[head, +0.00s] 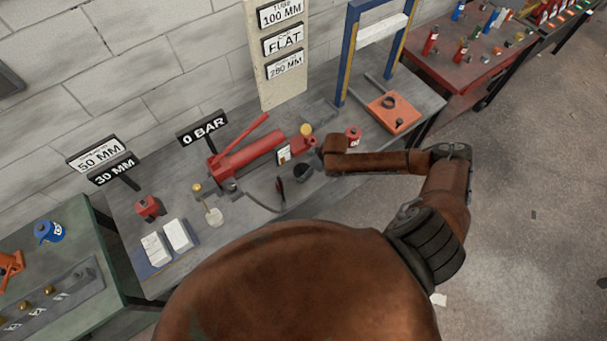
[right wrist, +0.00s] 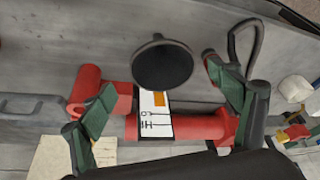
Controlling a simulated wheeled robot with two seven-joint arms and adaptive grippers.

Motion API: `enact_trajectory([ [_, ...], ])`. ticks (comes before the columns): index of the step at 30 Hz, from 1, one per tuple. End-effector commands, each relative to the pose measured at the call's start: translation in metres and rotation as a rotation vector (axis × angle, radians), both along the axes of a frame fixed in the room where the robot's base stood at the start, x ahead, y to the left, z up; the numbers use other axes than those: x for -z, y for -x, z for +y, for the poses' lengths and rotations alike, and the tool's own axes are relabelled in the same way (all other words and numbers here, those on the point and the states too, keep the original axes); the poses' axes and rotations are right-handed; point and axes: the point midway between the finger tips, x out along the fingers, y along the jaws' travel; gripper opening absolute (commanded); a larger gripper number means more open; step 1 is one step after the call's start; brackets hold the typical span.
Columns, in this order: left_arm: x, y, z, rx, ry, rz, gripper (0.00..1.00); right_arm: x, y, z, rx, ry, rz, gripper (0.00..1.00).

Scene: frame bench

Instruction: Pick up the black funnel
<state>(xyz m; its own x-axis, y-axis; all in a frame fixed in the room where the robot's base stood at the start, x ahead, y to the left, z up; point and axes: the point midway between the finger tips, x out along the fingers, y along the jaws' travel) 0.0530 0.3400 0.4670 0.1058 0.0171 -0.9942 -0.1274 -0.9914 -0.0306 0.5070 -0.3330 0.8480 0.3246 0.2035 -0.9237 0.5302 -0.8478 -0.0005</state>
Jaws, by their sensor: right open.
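The black funnel (right wrist: 162,64) shows in the right wrist view as a dark round disc with a short stem at its upper edge. It is near the middle of that view, beside the red pump (right wrist: 185,127) and its white label. My right gripper (right wrist: 158,76) is open, with one green-and-red finger to each side of the funnel in the picture; I see no contact. In the head view my right gripper (head: 306,163) is over the bench by the pump, small and partly hidden by its wrist. A dark round shape there may be the funnel. My left gripper is not in view.
The grey bench (head: 330,205) also holds a red can (head: 353,135), an orange plate (head: 394,112), a red jar (head: 148,206) and white blocks (head: 166,241). A blue frame (head: 347,55) stands behind. A black hose (right wrist: 247,45) curves close to one finger.

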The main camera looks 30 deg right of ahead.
Motion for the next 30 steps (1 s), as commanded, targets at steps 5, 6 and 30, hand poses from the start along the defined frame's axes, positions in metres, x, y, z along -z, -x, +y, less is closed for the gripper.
enact_trajectory([
  [5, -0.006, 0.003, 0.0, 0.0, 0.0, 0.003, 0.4, 0.022, -0.007, 0.01, -0.001, -0.001, 0.002, 0.83],
  [6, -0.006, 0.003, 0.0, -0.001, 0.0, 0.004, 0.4, 0.028, -0.009, 0.011, 0.0, 0.001, 0.002, 0.83],
  [30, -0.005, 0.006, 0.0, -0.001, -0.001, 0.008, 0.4, 0.044, -0.014, 0.013, -0.001, 0.001, 0.001, 0.56],
])
